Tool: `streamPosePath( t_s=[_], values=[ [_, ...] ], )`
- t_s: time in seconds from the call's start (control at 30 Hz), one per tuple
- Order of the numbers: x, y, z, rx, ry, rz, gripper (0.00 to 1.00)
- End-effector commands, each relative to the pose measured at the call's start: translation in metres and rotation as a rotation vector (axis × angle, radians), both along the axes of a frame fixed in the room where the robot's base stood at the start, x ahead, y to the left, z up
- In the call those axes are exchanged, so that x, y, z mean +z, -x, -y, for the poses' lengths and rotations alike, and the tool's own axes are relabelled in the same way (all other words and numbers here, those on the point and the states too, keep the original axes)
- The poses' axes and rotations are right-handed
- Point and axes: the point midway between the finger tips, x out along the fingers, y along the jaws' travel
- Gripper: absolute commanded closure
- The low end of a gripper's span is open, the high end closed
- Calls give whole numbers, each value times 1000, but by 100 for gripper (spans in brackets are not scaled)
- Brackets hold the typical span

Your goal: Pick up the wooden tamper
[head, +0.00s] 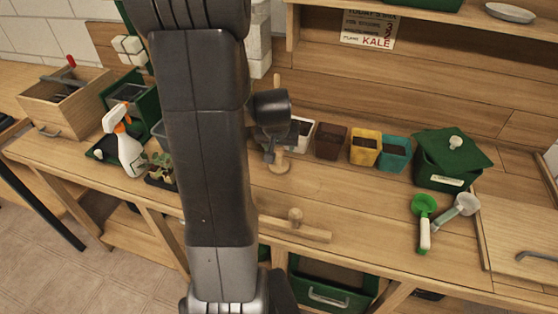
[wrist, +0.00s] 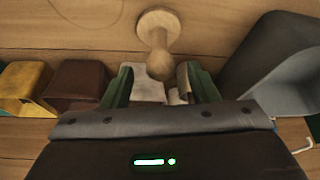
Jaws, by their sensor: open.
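The wooden tamper (head: 281,167), pale wood with a round flat base and a narrower handle, stands on the bench under my gripper in the head view. In the wrist view the tamper (wrist: 158,27) is at the top centre, its rounded handle end reaching toward the gap between the fingers. My gripper (head: 270,154) is open, its green-sided fingers apart on either side of that handle end in the wrist view (wrist: 157,78). I see no finger closed on it. My arm hides part of the bench to the left in the head view.
A white pot (head: 303,128), brown pot (head: 331,142), yellow pot (head: 365,148) and teal pot (head: 395,155) stand behind and right. A green lidded box (head: 441,175) and scoops (head: 424,225) are farther right. A wooden bar with a knob (head: 296,229) is at the front edge.

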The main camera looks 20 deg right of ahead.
Motion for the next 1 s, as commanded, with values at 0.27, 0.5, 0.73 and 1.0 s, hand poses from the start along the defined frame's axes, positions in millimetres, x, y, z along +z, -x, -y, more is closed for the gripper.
streamPosePath(
  t_s=[0.27, 0.5, 0.73, 1.0],
  values=[
    [-22, -12, 6, 0, -1, -3, 46],
    [-43, -20, 10, 0, 0, -1, 46],
    [-45, -22, 10, 0, 0, 1, 46],
    [-45, -21, 10, 0, 0, 1, 83]
  ],
)
